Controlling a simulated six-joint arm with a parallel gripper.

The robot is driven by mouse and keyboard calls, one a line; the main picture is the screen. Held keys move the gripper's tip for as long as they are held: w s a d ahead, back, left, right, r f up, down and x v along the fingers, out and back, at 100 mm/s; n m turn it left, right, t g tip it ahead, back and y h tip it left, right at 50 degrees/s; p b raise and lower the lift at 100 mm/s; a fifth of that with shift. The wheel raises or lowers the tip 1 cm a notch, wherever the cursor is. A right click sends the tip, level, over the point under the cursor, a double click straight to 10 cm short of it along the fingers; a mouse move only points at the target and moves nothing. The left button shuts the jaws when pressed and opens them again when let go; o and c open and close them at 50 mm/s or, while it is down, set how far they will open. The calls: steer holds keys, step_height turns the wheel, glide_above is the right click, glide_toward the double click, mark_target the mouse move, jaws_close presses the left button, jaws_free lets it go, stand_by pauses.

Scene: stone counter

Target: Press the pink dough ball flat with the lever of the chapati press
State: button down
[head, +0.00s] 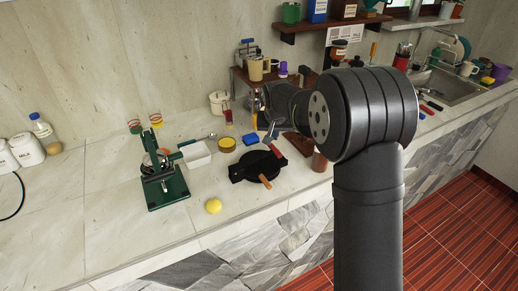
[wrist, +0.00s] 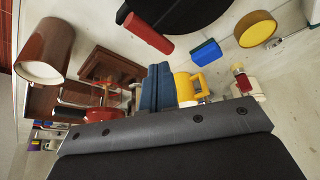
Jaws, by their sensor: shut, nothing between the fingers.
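The black chapati press (head: 246,167) lies on the counter, with a red handle (head: 277,150) and an orange-brown handle (head: 265,182) sticking out. In the wrist view its black round edge (wrist: 190,12) and the red handle (wrist: 148,33) show at the top. I cannot see the pink dough ball in either view. My gripper (head: 268,139) is just behind the red handle in the head view. Its blue fingers (wrist: 160,68) are shut together with nothing between them, apart from the handle in the wrist view.
A yellow ball (head: 213,206) lies in front of the press, and a green lever device (head: 163,182) stands to the left. A blue block (wrist: 206,52), a yellow-topped round thing (wrist: 257,29) and a brown cylinder (wrist: 44,52) are near my gripper. The front-left counter is clear.

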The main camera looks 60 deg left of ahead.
mark_target(274, 149)
steer(key=shift+r, duration=1.95)
step_height(274, 149, down, 7)
steer(key=shift+s, duration=0.1)
